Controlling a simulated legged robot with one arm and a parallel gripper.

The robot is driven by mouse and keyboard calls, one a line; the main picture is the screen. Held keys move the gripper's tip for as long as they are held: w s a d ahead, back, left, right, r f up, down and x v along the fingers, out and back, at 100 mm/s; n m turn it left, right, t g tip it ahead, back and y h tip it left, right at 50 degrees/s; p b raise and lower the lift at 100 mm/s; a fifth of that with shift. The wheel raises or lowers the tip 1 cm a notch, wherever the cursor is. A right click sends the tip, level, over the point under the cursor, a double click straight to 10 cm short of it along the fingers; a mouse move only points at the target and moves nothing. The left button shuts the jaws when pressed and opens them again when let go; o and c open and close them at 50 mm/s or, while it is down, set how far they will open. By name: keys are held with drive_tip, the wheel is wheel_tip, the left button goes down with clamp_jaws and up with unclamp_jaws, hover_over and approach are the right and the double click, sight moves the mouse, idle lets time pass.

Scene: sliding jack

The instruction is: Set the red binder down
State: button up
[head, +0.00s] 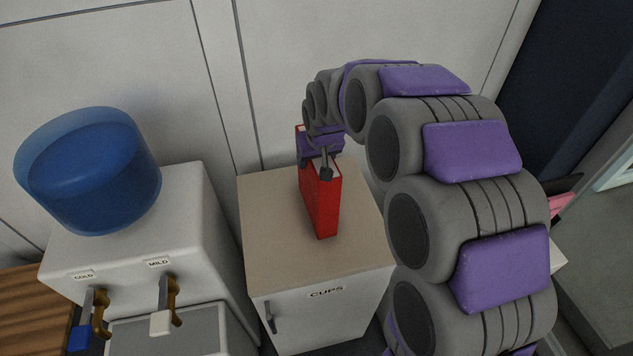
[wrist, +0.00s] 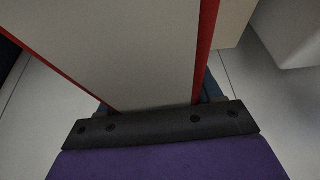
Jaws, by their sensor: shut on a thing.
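The red binder (head: 323,205) stands upright at the cups cabinet (head: 267,235), over its tan top, in the head view. Whether its bottom edge touches the top I cannot tell for sure. My gripper (head: 323,165) is shut on the upper part of the binder. In the wrist view the binder (wrist: 209,40) fills the middle, its red covers on both sides of a pale page block. The wrist view shows my gripper (wrist: 158,115) close against the binder, its fingertips mostly hidden.
A white water dispenser (head: 190,200) with a blue bottle (head: 90,170) and two taps stands left of the cabinet. A white wall (head: 275,60) is behind. The cabinet top is bare around the binder. A pink object (head: 562,203) shows at the right behind my arm.

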clamp_jaws()
drive_tip(key=shift+r, duration=0.2)
idle(0.3)
